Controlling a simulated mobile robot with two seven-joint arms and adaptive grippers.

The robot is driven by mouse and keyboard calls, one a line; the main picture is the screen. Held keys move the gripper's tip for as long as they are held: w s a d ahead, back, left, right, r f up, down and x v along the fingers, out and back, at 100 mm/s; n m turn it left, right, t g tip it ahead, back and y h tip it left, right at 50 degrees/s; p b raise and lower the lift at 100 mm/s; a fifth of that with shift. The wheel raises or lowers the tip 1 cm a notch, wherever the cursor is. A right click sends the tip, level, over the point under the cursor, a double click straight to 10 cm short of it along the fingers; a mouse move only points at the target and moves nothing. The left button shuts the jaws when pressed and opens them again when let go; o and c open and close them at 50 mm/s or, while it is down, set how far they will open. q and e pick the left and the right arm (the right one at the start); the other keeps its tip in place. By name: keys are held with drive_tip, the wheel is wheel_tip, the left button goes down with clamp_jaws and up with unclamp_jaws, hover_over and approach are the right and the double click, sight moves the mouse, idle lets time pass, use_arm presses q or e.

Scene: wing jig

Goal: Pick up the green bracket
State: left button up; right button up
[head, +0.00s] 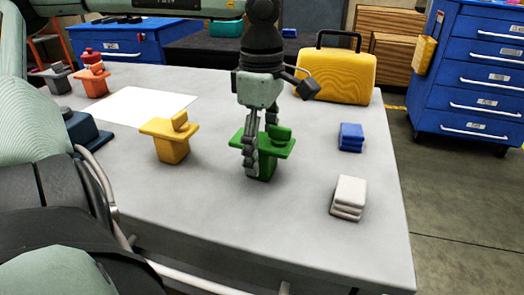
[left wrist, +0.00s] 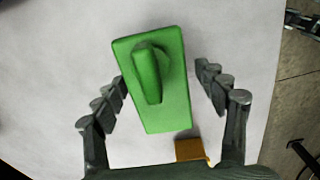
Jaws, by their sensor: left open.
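The green bracket (head: 278,146) stands upright on the grey table, with a flat plate and a raised lug on top. In the left wrist view the green bracket (left wrist: 172,100) lies between the fingers. My left gripper (head: 256,158) comes down over it from above, fingers pointing down. In the left wrist view my left gripper (left wrist: 161,80) is open, one finger on each side of the plate. The left finger is very close to the plate's edge; I cannot tell if it touches. A gap shows on the right. My right gripper is not in view.
A yellow bracket (head: 171,139) stands left of the green one, with an orange bracket (head: 93,82) and a grey one (head: 57,78) farther back. A yellow case (head: 337,78) is behind. Blue blocks (head: 351,137) and white blocks (head: 348,197) lie right. The table front is clear.

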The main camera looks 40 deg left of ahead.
use_arm(q)
drive_tip(key=shift+f, duration=0.65)
clamp_jaws()
drive_tip(key=shift+r, duration=0.15)
